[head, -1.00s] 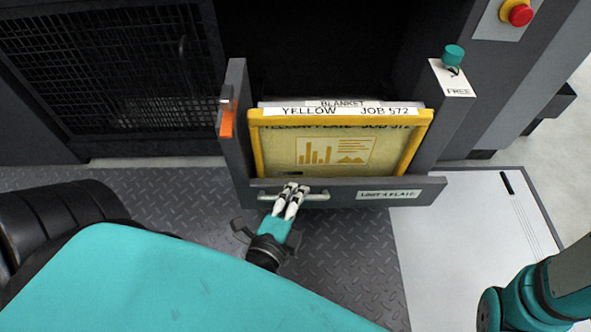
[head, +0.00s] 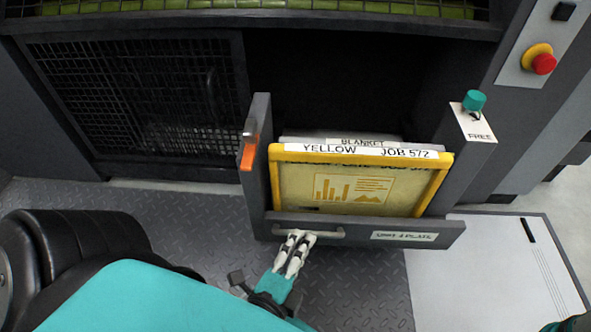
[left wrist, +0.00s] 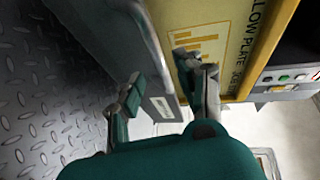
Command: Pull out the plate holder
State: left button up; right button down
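The plate holder is a dark grey frame (head: 258,175) standing out in front of the machine's dark opening. It holds a yellow-framed plate (head: 350,185) labelled "YELLOW JOB 572", with a "BLANKET" label behind it. Its front panel (head: 365,228) carries a pale bar handle (head: 330,235). In the head view, my left gripper (head: 298,240) has its fingertips at the handle's left half; contact cannot be told. In the left wrist view, the fingers of my left gripper (left wrist: 168,85) are apart, with the front panel (left wrist: 157,70) behind the gap; the handle is not clear there. My right gripper is out of view.
An orange latch (head: 249,153) sits on the holder's left post. A teal knob (head: 474,101) above a "FREE" label and a red stop button (head: 543,63) are at right. Mesh guarding (head: 140,95) stands at left. Tread-plate floor (head: 360,285) in front is clear.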

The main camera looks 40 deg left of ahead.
aim_at(310, 232)
pick_arm(q)
jog(key=v, duration=0.2)
jog(key=shift+s, duration=0.4)
jog(key=x, duration=0.7)
jog(key=shift+w+r, duration=0.15)
jog(key=shift+w, duration=0.15)
jog(key=shift+w+a+p, duration=0.3)
jog(key=shift+w+a, duration=0.05)
jog(key=shift+w, duration=0.2)
